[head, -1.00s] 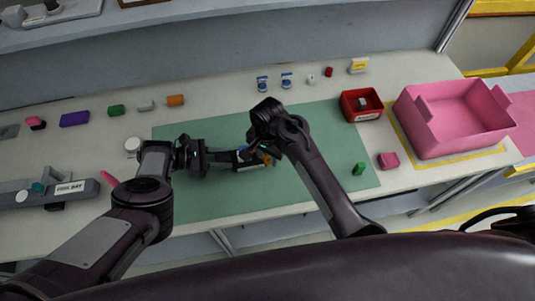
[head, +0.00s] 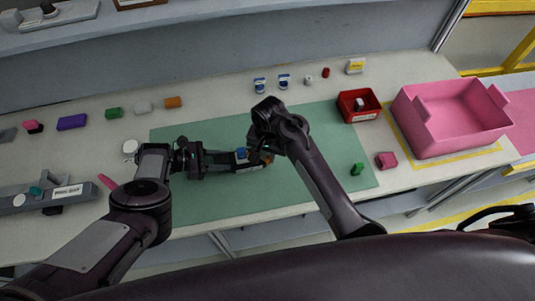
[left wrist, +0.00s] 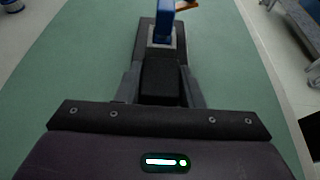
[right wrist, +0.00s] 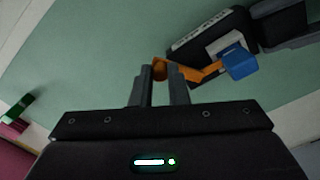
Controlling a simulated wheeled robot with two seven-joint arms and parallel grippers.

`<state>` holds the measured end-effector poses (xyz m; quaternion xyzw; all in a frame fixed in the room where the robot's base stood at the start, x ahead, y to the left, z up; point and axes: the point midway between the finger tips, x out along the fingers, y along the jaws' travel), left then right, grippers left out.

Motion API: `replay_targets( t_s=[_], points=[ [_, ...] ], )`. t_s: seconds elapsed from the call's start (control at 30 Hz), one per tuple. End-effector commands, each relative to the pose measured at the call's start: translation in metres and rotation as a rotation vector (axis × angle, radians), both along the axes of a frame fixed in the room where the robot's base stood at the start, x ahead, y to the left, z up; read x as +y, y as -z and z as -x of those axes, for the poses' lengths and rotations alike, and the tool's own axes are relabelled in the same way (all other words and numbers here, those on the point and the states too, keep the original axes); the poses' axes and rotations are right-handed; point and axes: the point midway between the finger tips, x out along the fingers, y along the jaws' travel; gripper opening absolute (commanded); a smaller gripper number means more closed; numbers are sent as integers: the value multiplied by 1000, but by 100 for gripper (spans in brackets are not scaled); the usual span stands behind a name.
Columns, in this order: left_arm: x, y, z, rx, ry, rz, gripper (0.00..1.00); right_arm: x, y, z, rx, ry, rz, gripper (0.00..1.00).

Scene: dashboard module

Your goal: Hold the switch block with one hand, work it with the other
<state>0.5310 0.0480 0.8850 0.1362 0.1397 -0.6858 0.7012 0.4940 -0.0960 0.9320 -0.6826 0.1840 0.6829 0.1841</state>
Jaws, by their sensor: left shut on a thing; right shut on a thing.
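The switch block is a dark block with a grey plate (left wrist: 174,42) and a pale label strip (right wrist: 196,32) on its side. A blue part (left wrist: 165,18) stands up from it, also visible in the right wrist view (right wrist: 239,62). An orange lever (right wrist: 205,74) runs from the block to a rounded orange end. My left gripper (left wrist: 160,84) is shut on the dark end of the block, one finger on each side. My right gripper (right wrist: 160,78) is shut on the orange end. In the head view the grippers partly hide the block (head: 250,167).
The block is over the green mat (head: 205,205). A red bin (head: 347,104) and a pink tub (head: 435,140) are at the right. A small green block (head: 357,169) and a pink block (head: 386,160) lie near them. Several coloured blocks line the back left.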

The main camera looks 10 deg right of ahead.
Motion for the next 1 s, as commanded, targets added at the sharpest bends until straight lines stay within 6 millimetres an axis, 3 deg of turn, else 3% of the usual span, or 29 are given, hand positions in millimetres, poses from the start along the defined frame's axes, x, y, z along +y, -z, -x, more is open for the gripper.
replay_targets(
  t_s=[0.1, 0.13, 0.3, 0.67, 1.0],
  points=[
    [1, 0, 0, -1, 0, -1, 0, -1, 0, 0, -1, 2, 1, 0],
    [1, 0, 0, -1, 0, 0, 0, -1, 0, 0, -1, 2, 1, 16],
    [1, 0, 0, -1, -1, -1, 0, -1, 0, 0, -1, 2, 1, 37],
    [1, 0, 0, 0, 0, -1, 0, 0, -6, -1, -3, 2, -1, 37],
    [0, 0, 0, 0, 0, -1, 0, 0, -72, -2, -5, 4, -2, 37]
  ],
)
